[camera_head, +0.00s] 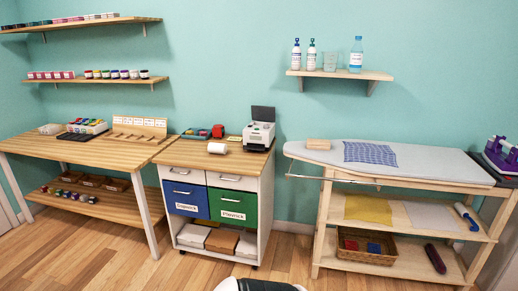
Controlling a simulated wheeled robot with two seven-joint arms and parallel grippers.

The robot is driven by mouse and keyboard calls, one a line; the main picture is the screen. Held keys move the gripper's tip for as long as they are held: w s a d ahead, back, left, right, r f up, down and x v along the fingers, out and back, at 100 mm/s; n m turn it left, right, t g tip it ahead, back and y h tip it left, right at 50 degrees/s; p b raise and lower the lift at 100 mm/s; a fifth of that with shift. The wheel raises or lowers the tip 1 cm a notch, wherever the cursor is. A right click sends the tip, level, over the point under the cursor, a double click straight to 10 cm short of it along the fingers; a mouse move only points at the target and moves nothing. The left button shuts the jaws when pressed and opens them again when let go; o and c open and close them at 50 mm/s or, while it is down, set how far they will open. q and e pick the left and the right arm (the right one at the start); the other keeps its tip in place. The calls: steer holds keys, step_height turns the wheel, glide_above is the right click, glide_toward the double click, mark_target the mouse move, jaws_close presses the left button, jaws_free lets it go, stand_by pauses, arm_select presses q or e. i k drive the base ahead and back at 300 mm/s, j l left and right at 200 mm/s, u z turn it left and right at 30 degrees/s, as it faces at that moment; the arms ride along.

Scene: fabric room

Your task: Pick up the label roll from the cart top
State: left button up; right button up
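A small white roll (217,148), which looks like the label roll, lies on its side on the wooden cart top (190,154), near the middle of the cart's front part. The cart (262,215) stands between the long table and the ironing board and has white drawers above a blue and a green drawer.
A white label printer (259,134) with a raised dark lid stands right of the roll. A red object (218,131) and a tray (196,134) sit behind it. A wooden table (105,150) is at left, an ironing board (420,162) at right. Floor before the cart looks clear.

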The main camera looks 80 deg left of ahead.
mark_target(220, 148)
steer(key=u, duration=3.1)
steer(key=i, duration=0.3)
steer(key=z, duration=0.05)
